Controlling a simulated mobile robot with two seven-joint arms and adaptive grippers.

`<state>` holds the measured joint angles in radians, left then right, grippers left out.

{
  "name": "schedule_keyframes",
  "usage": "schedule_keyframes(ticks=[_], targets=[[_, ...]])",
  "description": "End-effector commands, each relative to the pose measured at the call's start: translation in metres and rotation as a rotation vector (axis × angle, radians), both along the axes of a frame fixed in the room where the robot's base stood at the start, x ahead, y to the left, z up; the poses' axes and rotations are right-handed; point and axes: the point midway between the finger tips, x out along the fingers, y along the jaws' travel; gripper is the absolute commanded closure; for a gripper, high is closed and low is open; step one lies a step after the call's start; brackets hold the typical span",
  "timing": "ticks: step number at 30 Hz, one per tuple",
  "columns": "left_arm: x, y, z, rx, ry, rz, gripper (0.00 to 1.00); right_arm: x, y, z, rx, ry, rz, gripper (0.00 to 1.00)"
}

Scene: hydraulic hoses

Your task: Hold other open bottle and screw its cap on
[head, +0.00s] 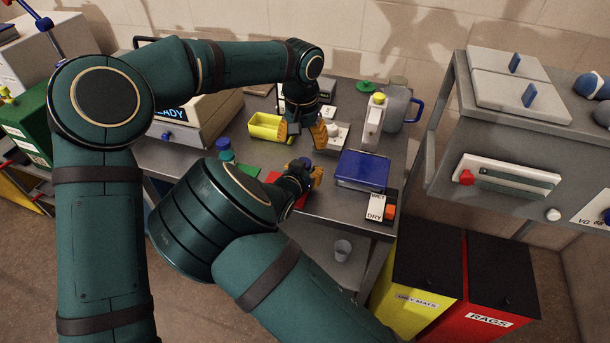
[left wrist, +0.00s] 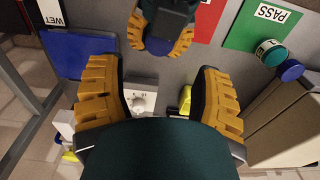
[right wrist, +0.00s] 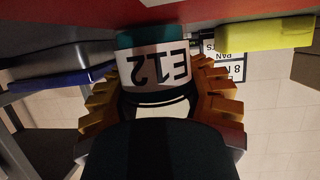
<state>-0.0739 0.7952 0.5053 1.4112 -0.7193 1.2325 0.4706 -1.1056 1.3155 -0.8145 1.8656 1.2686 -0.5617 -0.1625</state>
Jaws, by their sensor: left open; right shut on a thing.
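My right gripper (head: 303,178) is shut on a bottle (right wrist: 155,73) with a teal body and a white label reading E12, upside down in the right wrist view. A dark blue top shows between its fingers in the head view (head: 306,162); I cannot tell whether that is a cap. My left gripper (head: 303,133) is open and empty, above and behind the right one; its two orange fingers spread wide in the left wrist view (left wrist: 158,95). A teal item with a white band (left wrist: 270,52) stands by the green PASS mat (left wrist: 240,22), beside a blue item (left wrist: 290,70).
A red mat (head: 272,177) lies by my right gripper. A yellow bin (head: 268,127), a blue tray (head: 362,168), a WET/DRY card (head: 376,208) and a white bottle with yellow cap (head: 374,120) are around. A grey jug (head: 397,108) stands at the back.

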Motion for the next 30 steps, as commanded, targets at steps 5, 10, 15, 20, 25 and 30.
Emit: schedule_keyframes(ticks=[5,10,15,20,25,30], targets=[[0.0,0.0,-0.014,0.0,0.003,0.001,0.35,-0.003,0.001,-0.006,0.001,0.014,0.002,1.0],[0.001,0.0,-0.04,0.001,0.005,0.0,0.35,-0.003,0.001,-0.006,0.001,0.014,0.002,1.0],[0.002,0.0,-0.063,0.0,0.004,-0.001,0.35,-0.003,0.001,-0.006,0.001,0.014,0.003,1.0],[0.003,-0.001,-0.076,0.0,0.001,-0.001,0.35,-0.003,0.001,-0.006,0.002,0.013,0.002,1.0],[0.003,-0.001,-0.081,0.0,0.001,-0.001,0.35,-0.003,0.001,-0.006,0.002,0.013,0.002,1.0],[0.003,-0.001,-0.081,0.0,0.001,0.0,0.35,-0.003,0.001,-0.006,0.002,0.013,0.002,1.0]])
